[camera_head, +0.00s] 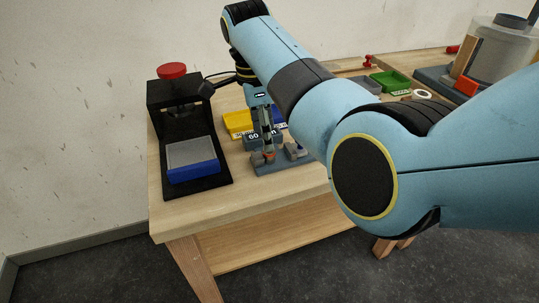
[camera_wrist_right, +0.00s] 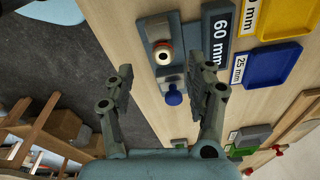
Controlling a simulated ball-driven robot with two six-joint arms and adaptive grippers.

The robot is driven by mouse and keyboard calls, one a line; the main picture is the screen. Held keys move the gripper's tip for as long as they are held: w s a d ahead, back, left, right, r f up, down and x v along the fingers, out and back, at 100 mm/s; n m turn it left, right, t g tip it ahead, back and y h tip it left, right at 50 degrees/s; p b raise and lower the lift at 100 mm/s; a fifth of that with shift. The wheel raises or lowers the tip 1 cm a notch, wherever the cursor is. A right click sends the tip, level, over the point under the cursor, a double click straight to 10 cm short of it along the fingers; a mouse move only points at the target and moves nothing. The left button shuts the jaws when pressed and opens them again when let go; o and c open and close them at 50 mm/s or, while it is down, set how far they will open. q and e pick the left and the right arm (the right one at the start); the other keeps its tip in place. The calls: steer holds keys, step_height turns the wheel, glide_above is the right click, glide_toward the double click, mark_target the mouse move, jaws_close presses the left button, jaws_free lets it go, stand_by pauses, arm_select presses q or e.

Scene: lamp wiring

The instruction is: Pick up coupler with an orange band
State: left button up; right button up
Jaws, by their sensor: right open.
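A blue-grey holder (camera_head: 283,167) stands on the wooden table below my right gripper. A coupler with an orange band (camera_head: 268,156) stands in it at its left part. In the right wrist view the holder (camera_wrist_right: 151,24) is at the top, and the coupler, with a pale top and orange-red ring (camera_wrist_right: 163,57), is upright in it. A blue-topped piece (camera_wrist_right: 173,96) stands beside it. My right gripper (camera_head: 266,138) points down above the holder. In the wrist view its two fingers (camera_wrist_right: 166,75) are apart, with nothing between them touching. My left gripper is out of view.
A black press with a red knob (camera_head: 172,71) and a blue-fronted grey block (camera_head: 192,160) stands left of the holder. A yellow bin (camera_head: 238,121), a blue bin (camera_wrist_right: 272,66) and a green bin (camera_head: 390,80) lie behind. The table's front edge is close.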

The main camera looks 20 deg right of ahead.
mark_target(269, 155)
steer(key=f, duration=0.4)
steer(key=d+f, duration=0.1)
steer(key=f, duration=0.1)
steer(key=shift+w+f+b, duration=0.15)
steer(key=shift+f+b, duration=0.05)
steer(key=shift+b, duration=0.15)
steer(key=c, duration=1.1)
steer(key=shift+r, duration=0.1)
